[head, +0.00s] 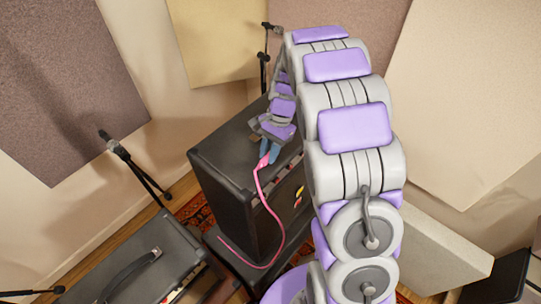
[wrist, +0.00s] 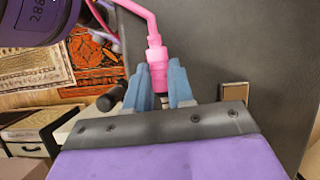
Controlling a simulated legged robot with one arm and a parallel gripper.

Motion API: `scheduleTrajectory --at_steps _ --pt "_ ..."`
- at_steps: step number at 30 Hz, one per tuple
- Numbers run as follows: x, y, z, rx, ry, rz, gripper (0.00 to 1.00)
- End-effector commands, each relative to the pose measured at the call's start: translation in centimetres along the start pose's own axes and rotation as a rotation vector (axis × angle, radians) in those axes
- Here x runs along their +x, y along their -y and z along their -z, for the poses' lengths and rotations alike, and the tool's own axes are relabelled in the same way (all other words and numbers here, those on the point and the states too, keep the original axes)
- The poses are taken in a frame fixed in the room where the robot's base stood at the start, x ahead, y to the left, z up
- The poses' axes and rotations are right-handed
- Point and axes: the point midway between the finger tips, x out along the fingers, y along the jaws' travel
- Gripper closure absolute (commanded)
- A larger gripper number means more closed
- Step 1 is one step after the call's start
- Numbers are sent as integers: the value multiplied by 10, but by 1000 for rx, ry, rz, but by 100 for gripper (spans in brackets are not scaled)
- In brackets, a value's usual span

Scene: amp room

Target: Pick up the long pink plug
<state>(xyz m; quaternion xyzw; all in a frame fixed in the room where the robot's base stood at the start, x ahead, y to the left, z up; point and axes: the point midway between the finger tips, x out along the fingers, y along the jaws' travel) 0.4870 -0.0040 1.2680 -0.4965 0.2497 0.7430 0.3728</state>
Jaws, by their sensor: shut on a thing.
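The long pink plug (wrist: 156,58) is held between the blue fingers of my gripper (wrist: 163,88) in the wrist view. Its pink cable bends away from it toward the top left. In the head view, my gripper (head: 268,152) is over the top front edge of the black amp, shut on the pink plug (head: 263,162). The pink cable (head: 264,207) hangs down from the plug in front of the amp and curves to the lower left. The plug's tip is mostly hidden between the fingers.
The black amp (head: 222,165) stands under my gripper, with small coloured items on its front (head: 299,195). Another black amp with a handle (head: 130,275) is at the lower left. Microphone stands (head: 145,180) are at the left and behind. A patterned rug (wrist: 88,58) lies below.

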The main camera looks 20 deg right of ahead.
Motion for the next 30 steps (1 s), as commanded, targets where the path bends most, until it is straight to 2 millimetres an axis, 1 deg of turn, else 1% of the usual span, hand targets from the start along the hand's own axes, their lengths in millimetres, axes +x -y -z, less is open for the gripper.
scheduleTrajectory --at_steps 4,8,13,16,23,30 --pt "-2 -2 2 0 3 2 100" --pt "-9 -4 2 -1 4 5 100" --pt "-25 -7 -1 -2 6 8 100" --pt "-36 -6 -6 -2 5 7 100" --pt "-31 -23 -22 0 4 3 100" --pt "-27 -50 -39 1 5 4 100"
